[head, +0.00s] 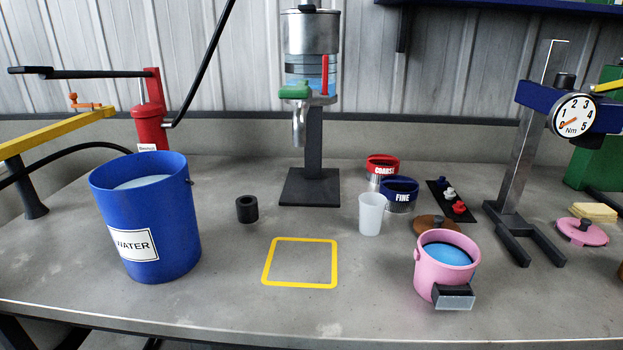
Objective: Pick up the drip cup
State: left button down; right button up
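A small translucent whitish cup (371,214), which looks like the drip cup, stands upright on the grey table. It is right of the dispenser stand and just in front of the blue FINE container (399,196). Its mouth faces up and nothing touches its near side. Neither of my grippers shows in the head view.
A yellow square outline (299,286) marks bare table. The disperser column (313,150) stands behind. A pink pot (441,279) and a gauge stand (516,180) are at right.

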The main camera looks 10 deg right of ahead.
aim_at(371, 215)
jog(key=i+j+z, duration=0.25)
jog(key=j, duration=0.2)
jog(key=j+z, duration=0.25)
jog(key=j, duration=0.15)
jog(key=j+z, duration=0.2)
jog(key=j, duration=0.3)
jog(key=i, duration=0.05)
